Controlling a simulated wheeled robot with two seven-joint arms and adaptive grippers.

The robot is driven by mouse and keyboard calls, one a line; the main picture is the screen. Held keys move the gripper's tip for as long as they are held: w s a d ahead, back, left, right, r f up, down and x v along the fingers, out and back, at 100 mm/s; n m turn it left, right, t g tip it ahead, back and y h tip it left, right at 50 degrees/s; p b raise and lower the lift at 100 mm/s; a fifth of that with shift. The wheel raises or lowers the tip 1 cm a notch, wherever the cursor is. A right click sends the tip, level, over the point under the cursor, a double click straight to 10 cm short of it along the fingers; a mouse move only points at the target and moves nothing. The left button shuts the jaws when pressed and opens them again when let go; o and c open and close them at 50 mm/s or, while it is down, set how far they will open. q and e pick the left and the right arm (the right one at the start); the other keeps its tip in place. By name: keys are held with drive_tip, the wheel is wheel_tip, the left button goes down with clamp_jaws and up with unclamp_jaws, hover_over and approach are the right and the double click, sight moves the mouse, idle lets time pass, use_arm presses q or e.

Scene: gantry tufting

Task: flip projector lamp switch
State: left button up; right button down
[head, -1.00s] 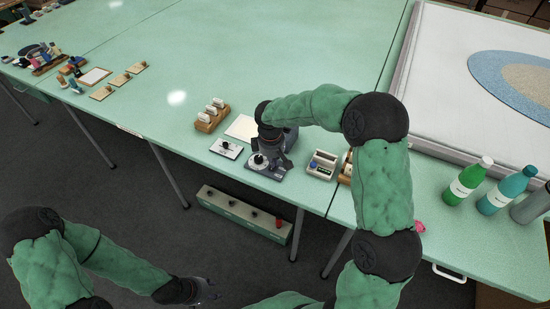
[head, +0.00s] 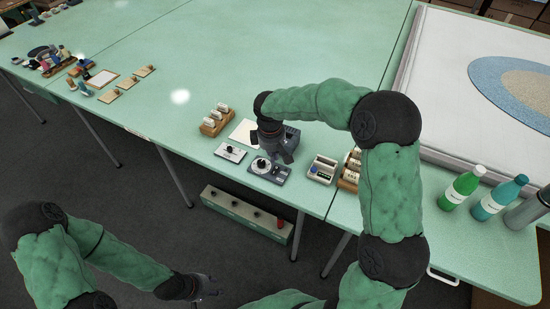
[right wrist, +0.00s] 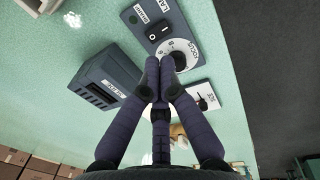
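The grey control panel (head: 270,171) with a dial and a small switch lies near the table's front edge. In the right wrist view the panel (right wrist: 138,18) carries a black rocker switch (right wrist: 158,33) by a "LAMP" label and a white focus dial (right wrist: 178,55) with a dark knob. My right gripper (head: 287,160) is over the panel's far right side, beside the dial; in its wrist view the fingertips (right wrist: 160,64) are together and empty, in front of the dial's lower edge. Contact cannot be told. My left gripper (head: 214,287) hangs low, in front of the table, open and empty.
A dark grey box (right wrist: 105,84) stands beside the panel. A white plate with a black knob (head: 231,152) lies left of the panel, and a pale tray (head: 322,168) lies right. Bottles (head: 460,189) stand at the right. The table's middle is clear.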

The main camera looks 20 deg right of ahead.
use_arm(q)
drive_tip(key=shift+r+p, duration=0.75)
drive_tip(key=shift+r, duration=0.2)
use_arm(e)
wheel_tip(320, 180, up, 6)
drive_tip(key=a, duration=0.1)
drive_tip(key=shift+s+r, duration=0.15)
drive_tip(key=shift+s, duration=0.25)
